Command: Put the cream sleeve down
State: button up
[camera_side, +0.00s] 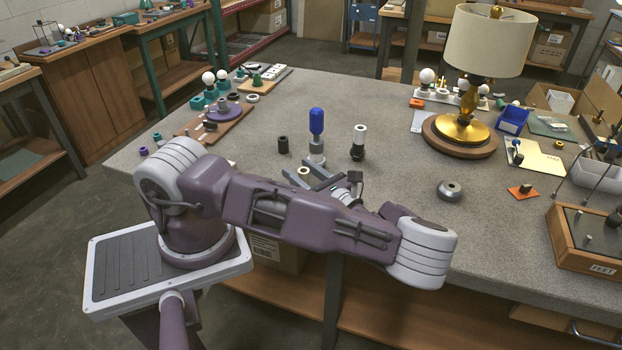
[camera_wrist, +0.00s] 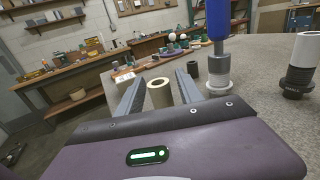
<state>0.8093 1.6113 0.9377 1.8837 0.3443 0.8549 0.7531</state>
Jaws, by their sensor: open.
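The cream sleeve (camera_wrist: 160,92) stands between the two fingers of my gripper (camera_wrist: 158,80) in the wrist view, its open top end showing. Its lower part is hidden by my gripper body. In the side view only its pale ring-shaped top (camera_side: 303,171) shows between the fingers, low over the bench. My gripper (camera_side: 304,174) is open, with a finger on each side of the sleeve. I cannot tell whether the sleeve's lower end touches the bench (camera_side: 400,190).
A blue-handled tool in a grey and white holder (camera_side: 317,150) stands just beyond my gripper. Beside it are a black ring-shaped part (camera_side: 283,145) and a white cylinder on a black base (camera_side: 360,140). A brass lamp (camera_side: 470,125) stands at the right.

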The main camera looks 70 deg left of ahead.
jog(key=v, duration=0.9)
jog(key=shift+d, duration=0.15)
jog(key=shift+d+r+h, duration=0.1)
jog(key=shift+d+h, duration=0.2)
jog(key=shift+h, duration=0.1)
jog(key=s+d+r+n+t+h, duration=0.3)
jog(key=s+d+r+n+h, duration=0.1)
jog(key=r, duration=0.4)
jog(key=s+d+r+n+t+h, duration=0.3)
jog(key=s+r+n+h, duration=0.1)
jog(key=r+n+h, duration=0.2)
jog(key=s+d+r+n+t+h, duration=0.4)
jog(key=s+r+n+h, duration=0.1)
jog(key=r, duration=0.4)
jog(key=shift+d+r+h, duration=0.35)
jog(key=shift+h, duration=0.45)
jog(key=shift+s, duration=0.1)
